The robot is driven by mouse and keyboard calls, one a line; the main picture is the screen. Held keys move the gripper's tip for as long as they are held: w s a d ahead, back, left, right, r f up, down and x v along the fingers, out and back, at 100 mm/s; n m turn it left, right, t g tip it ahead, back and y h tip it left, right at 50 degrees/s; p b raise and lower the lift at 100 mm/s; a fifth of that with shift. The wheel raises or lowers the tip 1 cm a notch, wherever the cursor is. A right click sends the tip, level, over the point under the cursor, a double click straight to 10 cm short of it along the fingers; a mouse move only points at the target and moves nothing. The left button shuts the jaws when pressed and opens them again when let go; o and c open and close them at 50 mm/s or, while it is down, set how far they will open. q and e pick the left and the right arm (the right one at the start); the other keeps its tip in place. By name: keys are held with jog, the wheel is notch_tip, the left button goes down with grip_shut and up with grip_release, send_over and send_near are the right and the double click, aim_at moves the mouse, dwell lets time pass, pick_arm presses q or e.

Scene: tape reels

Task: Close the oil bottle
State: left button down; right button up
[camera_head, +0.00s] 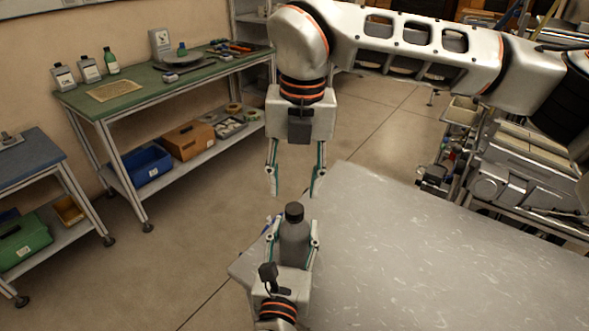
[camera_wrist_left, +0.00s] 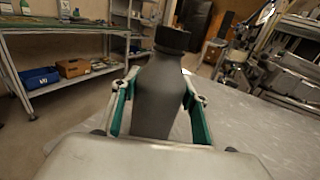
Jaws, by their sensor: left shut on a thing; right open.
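The oil bottle (camera_head: 294,240) is dark grey with a black cap (camera_head: 294,211) on its top. It stands upright between the fingers of my left gripper (camera_head: 293,236), which is shut on its body near the table's left corner. In the left wrist view the bottle (camera_wrist_left: 158,95) fills the middle, with its cap (camera_wrist_left: 172,39) on the neck; whether the cap is tight cannot be told. My right gripper (camera_head: 293,192) is open and empty, pointing down above the cap, with a gap between them. The right gripper does not show clearly in the left wrist view.
The grey table (camera_head: 430,260) is bare to the right of the bottle. A green-topped workbench (camera_head: 150,88) with small bottles and tools stands at the back left. A blue bench (camera_head: 25,160) is at the far left. Grey equipment (camera_head: 515,175) stands beyond the table at right.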

aim_at(295, 208)
jog(key=n, duration=0.7)
jog(key=shift+r, duration=0.25)
jog(key=n, duration=0.6)
jog(key=shift+r+n, duration=0.2)
jog(key=shift+n, duration=0.2)
jog(key=n, duration=0.7)
jog(key=shift+w+r, duration=0.1)
jog(key=shift+r, duration=0.15)
jog(key=n, duration=0.4)
jog(key=shift+r+n+h, duration=0.2)
jog(key=shift+n+h, duration=0.1)
jog(key=shift+n, duration=0.1)
jog(key=n, duration=0.3)
jog(key=shift+w+r, duration=0.1)
jog(key=shift+f, duration=4)
